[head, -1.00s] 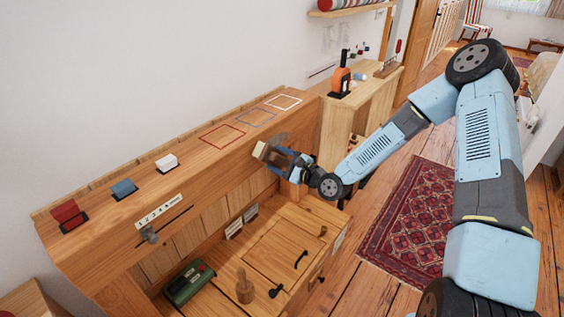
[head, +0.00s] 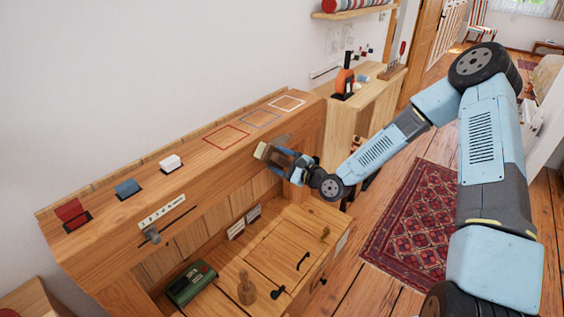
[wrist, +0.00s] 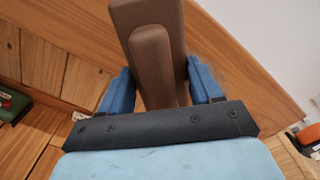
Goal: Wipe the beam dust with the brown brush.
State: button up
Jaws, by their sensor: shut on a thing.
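My gripper (head: 284,164) is shut on the brown brush (wrist: 155,55), whose handle stands between the two blue fingers in the wrist view. In the head view the brush (head: 276,156) points left, its pale end (head: 262,150) close to the front face of the wooden beam (head: 232,163). I cannot tell if it touches. A faint grey patch of beam dust (head: 284,139) shows on the beam just above the gripper. Part of the beam behind the brush and fingers is hidden.
Red (head: 72,213), blue (head: 127,188) and white (head: 170,163) blocks sit on the beam top beside coloured outlines. Below are a green box (head: 191,283), a wooden peg (head: 246,288) and a lidded chest top. An orange-and-black tool (head: 345,79) stands on the shelf behind.

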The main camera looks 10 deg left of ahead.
aim_at(284, 154)
jog(key=shift+w+a, duration=0.3)
jog(key=shift+a, duration=0.2)
dwell(0.3)
jog(key=shift+w+d, duration=0.5)
jog(key=shift+w, duration=0.2)
jog(key=shift+w+d, duration=0.5)
jog(key=shift+w, duration=0.2)
jog(key=shift+w+d, duration=0.4)
jog(key=shift+w, duration=0.45)
jog(key=shift+w+d, duration=0.4)
jog(key=shift+w, duration=0.4)
jog(key=shift+w+d, duration=0.85)
jog(key=shift+w, duration=0.65)
jog(key=shift+w+d, duration=0.9)
jog(key=shift+w, duration=0.55)
jog(key=shift+w+d, duration=0.85)
jog(key=shift+w, duration=0.65)
jog(key=shift+a+r, duration=0.1)
jog(key=shift+a, duration=0.05)
jog(key=shift+s+a, duration=0.45)
jog(key=shift+s, duration=0.4)
jog(key=shift+s+a, duration=0.4)
jog(key=shift+s, duration=0.4)
jog(key=shift+s+a, duration=0.55)
jog(key=shift+s, duration=0.2)
jog(key=shift+s+a, duration=0.5)
jog(key=shift+s, duration=0.2)
jog(key=shift+c, duration=0.4)
